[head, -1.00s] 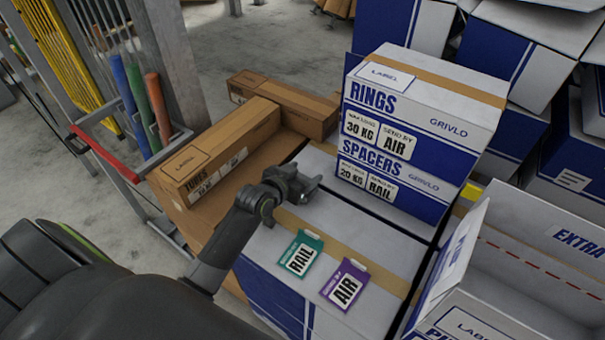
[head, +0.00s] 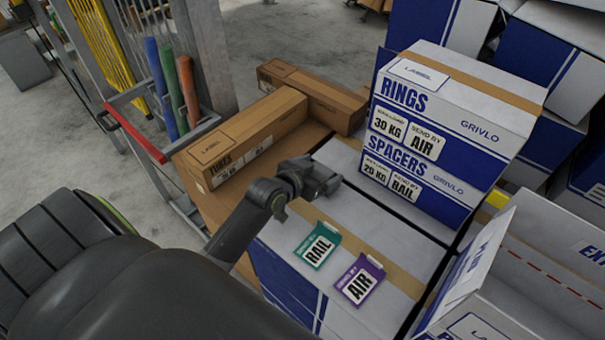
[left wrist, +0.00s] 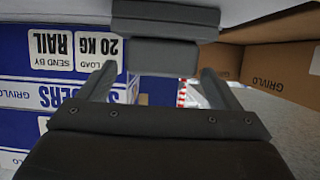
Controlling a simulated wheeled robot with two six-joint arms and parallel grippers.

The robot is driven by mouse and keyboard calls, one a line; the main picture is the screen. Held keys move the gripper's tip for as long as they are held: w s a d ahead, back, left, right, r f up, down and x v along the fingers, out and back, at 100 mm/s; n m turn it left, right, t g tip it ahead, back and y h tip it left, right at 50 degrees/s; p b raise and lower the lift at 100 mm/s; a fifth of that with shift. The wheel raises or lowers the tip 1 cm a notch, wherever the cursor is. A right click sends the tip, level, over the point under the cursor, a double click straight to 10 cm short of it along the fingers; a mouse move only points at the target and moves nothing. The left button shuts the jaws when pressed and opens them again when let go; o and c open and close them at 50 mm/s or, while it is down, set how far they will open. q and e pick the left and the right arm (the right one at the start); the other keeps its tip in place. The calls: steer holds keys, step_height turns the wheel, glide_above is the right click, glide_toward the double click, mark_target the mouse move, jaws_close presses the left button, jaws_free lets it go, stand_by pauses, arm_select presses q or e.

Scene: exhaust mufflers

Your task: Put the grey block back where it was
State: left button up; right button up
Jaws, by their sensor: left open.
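My left gripper (head: 318,182) is over the white-topped carton (head: 385,215), in front of the stacked RINGS and SPACERS boxes. In the left wrist view its two fingers (left wrist: 160,82) are spread apart. A dark grey block (left wrist: 165,20) shows there, against the pale carton top and ahead of the fingers, with a lower step between their tips. I cannot tell whether either finger touches it. In the head view the grey block is hard to separate from the dark gripper. My right gripper is not in view.
A green RAIL tag (head: 318,246) and a purple AIR tag (head: 360,282) lie on the carton. The RINGS box (head: 480,95) sits on the SPACERS box (head: 440,190). A brown TUBES box (head: 245,140) is behind left. An open flap (head: 470,265) rises at right.

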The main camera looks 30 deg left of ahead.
arm_select(q)
steer(key=v, duration=0.9)
steer(key=shift+f, duration=0.1)
